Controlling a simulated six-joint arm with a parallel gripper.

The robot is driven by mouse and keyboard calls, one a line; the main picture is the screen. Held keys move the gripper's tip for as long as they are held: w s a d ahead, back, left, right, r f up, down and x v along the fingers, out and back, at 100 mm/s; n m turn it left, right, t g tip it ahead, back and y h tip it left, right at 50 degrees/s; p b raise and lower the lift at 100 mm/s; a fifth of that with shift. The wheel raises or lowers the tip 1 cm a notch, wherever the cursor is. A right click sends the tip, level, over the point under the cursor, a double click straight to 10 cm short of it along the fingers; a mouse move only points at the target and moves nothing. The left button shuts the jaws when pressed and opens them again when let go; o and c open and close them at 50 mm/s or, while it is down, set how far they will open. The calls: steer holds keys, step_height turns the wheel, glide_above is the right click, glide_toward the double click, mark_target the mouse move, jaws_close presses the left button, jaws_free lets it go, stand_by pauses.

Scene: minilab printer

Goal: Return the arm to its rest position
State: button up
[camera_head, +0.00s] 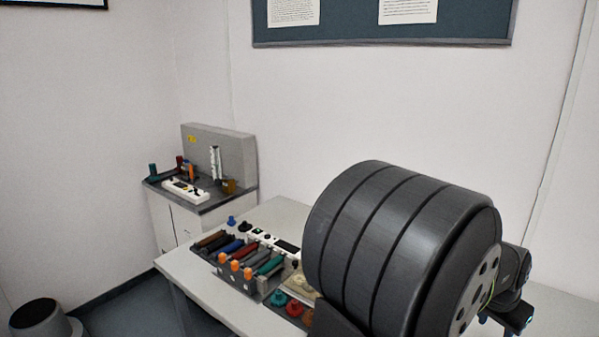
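My gripper is not visible, and its fingers cannot be made out anywhere in the head view. Dark arm parts with small blue accents, which look like mine, show at the right edge. A large dark ribbed cylinder (385,245) with holes in its end face fills the right of the view, close to the camera. I cannot tell whether it belongs to my arm. It hides the right part of the table and anything behind it.
A light table (188,265) carries a rack of coloured tools (240,250) with orange ends, a white device (272,240) and red and green round parts (285,302). A cabinet (178,222) with small items stands behind. A grey bin (40,318) is on the floor at left.

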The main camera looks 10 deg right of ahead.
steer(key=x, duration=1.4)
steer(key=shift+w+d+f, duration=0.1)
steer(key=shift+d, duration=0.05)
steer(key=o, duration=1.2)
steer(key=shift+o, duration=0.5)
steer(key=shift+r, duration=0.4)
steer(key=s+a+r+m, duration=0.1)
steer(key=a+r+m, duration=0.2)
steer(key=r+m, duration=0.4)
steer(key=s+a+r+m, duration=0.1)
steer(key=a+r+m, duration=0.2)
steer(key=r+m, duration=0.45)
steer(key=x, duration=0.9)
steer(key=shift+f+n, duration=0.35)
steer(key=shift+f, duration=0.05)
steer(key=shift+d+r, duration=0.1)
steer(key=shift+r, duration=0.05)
